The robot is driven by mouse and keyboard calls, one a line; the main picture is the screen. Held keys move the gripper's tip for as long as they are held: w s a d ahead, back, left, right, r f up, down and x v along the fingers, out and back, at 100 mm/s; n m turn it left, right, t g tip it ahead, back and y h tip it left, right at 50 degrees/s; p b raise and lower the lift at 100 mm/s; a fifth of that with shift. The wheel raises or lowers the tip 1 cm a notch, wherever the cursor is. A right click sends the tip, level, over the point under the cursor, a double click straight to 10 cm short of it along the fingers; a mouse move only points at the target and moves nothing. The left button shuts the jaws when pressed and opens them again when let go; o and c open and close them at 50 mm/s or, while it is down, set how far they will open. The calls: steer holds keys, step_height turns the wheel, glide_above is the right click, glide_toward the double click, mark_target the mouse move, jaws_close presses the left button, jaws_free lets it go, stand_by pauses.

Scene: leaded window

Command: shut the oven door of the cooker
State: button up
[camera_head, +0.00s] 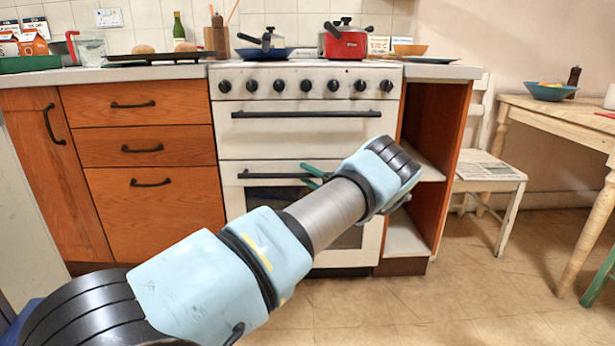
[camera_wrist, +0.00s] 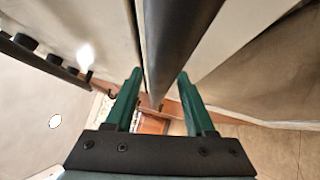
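The white cooker (camera_head: 305,82) stands between the wooden cabinets. Its lower oven door (camera_head: 232,205) has a dark glass window and looks upright; I cannot tell whether a small gap remains at its top. The black oven handle (camera_head: 262,175) runs across the top of this door. My gripper (camera_head: 312,176) is at the handle's middle, its green fingers pointing left. In the wrist view my gripper (camera_wrist: 160,90) has its fingers spread, with a dark bar (camera_wrist: 168,45), seemingly the handle, between them and space visible beside it. My arm hides the door's right part.
An upper door with its own black handle (camera_head: 305,114) is above, below a row of knobs (camera_head: 305,86). A red pot (camera_head: 346,43) and a blue pan (camera_head: 265,53) are on top. Open shelves (camera_head: 425,165) are at right. The floor (camera_head: 440,290) in front is clear.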

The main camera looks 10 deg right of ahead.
steer(key=p+v, duration=0.1)
steer(key=v, duration=0.9)
steer(key=shift+s+d+f, duration=0.2)
steer(key=shift+s, duration=0.15)
steer(key=a+n+g+y, duration=0.1)
steer(key=a+n+g, duration=0.8)
steer(key=a, duration=0.7)
steer(key=s+a+r+n+g+h, duration=0.1)
steer(key=s+a+n+g+h, duration=0.25)
steer(key=s+a+n, duration=0.5)
steer(key=s+a+r+n+g+h, duration=0.1)
steer(key=s+a+r+n+h, duration=0.2)
steer(key=s+n, duration=0.5)
steer(key=s+a+r+n+h, duration=0.25)
steer(key=s+n, duration=0.35)
steer(key=n, duration=0.4)
steer(key=s+a+r+n+g+h, duration=0.1)
steer(key=s+a+r+n+h, duration=0.2)
steer(key=s+n, duration=0.45)
step_height(320, 180, up, 30)
steer(key=w+n+p, duration=0.1)
steer(key=p, duration=2.9)
steer(key=shift+d, duration=0.15)
